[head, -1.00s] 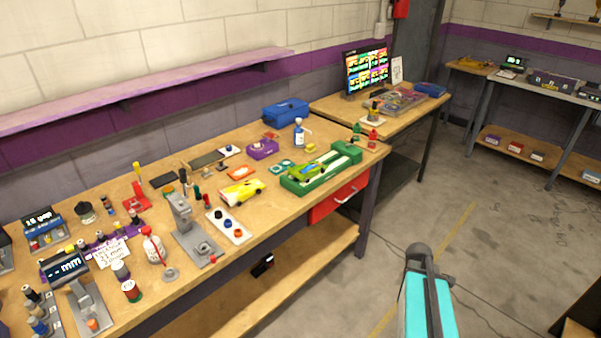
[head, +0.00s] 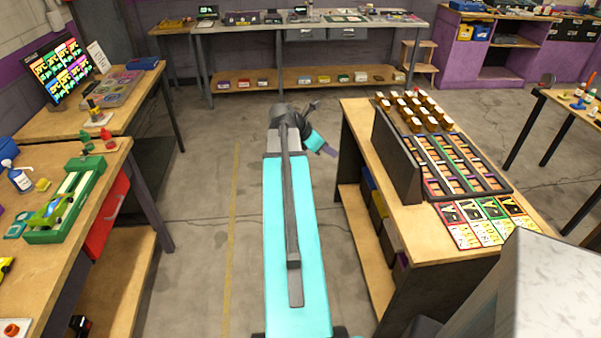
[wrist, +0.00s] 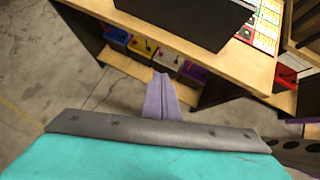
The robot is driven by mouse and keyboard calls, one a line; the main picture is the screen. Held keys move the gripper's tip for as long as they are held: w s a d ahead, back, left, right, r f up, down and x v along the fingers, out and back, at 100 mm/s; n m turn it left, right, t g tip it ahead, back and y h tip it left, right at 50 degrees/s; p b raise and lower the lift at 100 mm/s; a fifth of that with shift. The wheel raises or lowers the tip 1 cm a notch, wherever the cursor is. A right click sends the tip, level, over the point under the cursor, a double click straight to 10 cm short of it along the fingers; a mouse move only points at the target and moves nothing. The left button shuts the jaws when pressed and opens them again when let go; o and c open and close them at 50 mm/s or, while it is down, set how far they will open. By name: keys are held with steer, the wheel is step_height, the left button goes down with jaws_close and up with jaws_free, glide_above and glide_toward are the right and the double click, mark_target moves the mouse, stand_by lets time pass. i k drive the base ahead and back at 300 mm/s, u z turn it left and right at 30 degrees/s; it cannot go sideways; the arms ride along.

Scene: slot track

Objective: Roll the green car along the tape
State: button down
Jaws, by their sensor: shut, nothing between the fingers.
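The green car (head: 48,216) is at the left edge of the head view, on a green block with white strips (head: 85,187). The block lies near the end of the left wooden bench. My gripper (head: 331,151) is in mid-air over the gap right of that bench, far from the car, with a turquoise arm link behind it. In the wrist view its purple fingers (wrist: 161,78) are together and hold nothing. A faded yellow line (head: 231,225) runs along the concrete floor; I cannot tell if it is the tape. The wrist view does not show the car.
A wooden table (head: 437,222) stands close on the right with a dark upright panel (head: 396,155), trays and coloured cards. Bins sit on its lower shelf. A long bench (head: 345,26) crosses the back. A red drawer (head: 106,215) is under the left bench. The floor between is clear.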

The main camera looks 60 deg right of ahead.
mark_target(52, 207)
steer(key=u, duration=0.3)
steer(key=i, duration=0.8)
steer(key=u, duration=5.35)
steer(key=i, duration=0.15)
steer(key=z, duration=3.3)
